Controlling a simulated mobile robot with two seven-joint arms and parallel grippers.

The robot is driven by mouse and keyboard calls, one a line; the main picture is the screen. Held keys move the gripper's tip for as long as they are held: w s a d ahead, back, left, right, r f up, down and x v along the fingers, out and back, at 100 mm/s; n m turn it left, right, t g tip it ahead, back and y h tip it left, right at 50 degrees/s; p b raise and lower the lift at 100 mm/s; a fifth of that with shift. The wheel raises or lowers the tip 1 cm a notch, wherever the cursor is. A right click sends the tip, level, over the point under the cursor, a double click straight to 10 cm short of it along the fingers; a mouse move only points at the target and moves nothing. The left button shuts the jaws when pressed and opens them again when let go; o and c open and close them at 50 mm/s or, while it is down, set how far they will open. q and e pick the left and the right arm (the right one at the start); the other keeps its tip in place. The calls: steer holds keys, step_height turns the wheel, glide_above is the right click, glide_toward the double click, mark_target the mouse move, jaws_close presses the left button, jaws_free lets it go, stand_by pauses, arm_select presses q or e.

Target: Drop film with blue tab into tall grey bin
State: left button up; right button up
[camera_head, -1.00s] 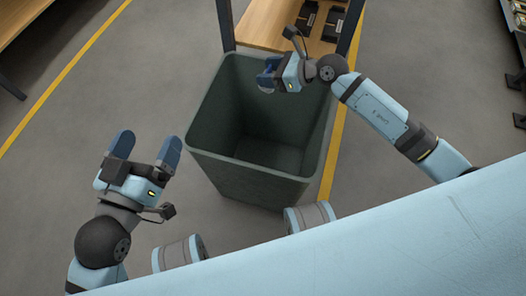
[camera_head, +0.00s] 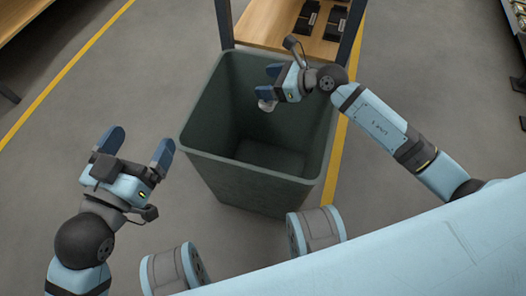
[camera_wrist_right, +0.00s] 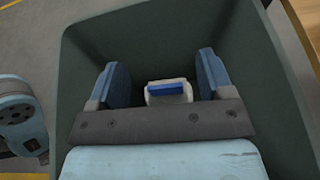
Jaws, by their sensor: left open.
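The tall grey bin (camera_head: 250,185) stands upright in the middle of the head view, its mouth open upward. My right gripper (camera_head: 270,82) is over the bin's mouth near its far right side, fingers apart. The film (camera_head: 266,105) shows as a small pale piece just below its fingertips. In the right wrist view the film (camera_wrist_right: 178,98) carries a blue tab (camera_wrist_right: 166,88) and lies between the lines of the two fingers, with gaps on both sides, inside the bin's outline. My left gripper (camera_head: 136,148) is open and empty, left of the bin.
A wooden-topped table (camera_head: 270,22) with dark legs stands behind the bin, with black items (camera_head: 308,18) on it. A yellow floor line (camera_head: 338,150) runs along the bin's right side. Grey floor is clear to the left.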

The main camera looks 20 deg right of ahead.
steer(key=shift+o, duration=0.7)
steer(key=shift+s+d+r, duration=0.15)
steer(key=shift+d, duration=0.1)
arm_select(q)
steer(key=n+p, duration=0.1)
steer(key=p, duration=0.1)
steer(key=s+r+n+p, duration=0.1)
steer(key=p, duration=0.1)
steer(key=shift+s+d+r, duration=0.2)
steer(key=shift+d+r, duration=0.1)
steer(key=shift+d, duration=0.1)
arm_select(e)
steer(key=v, duration=1.3)
steer(key=shift+s, duration=0.15)
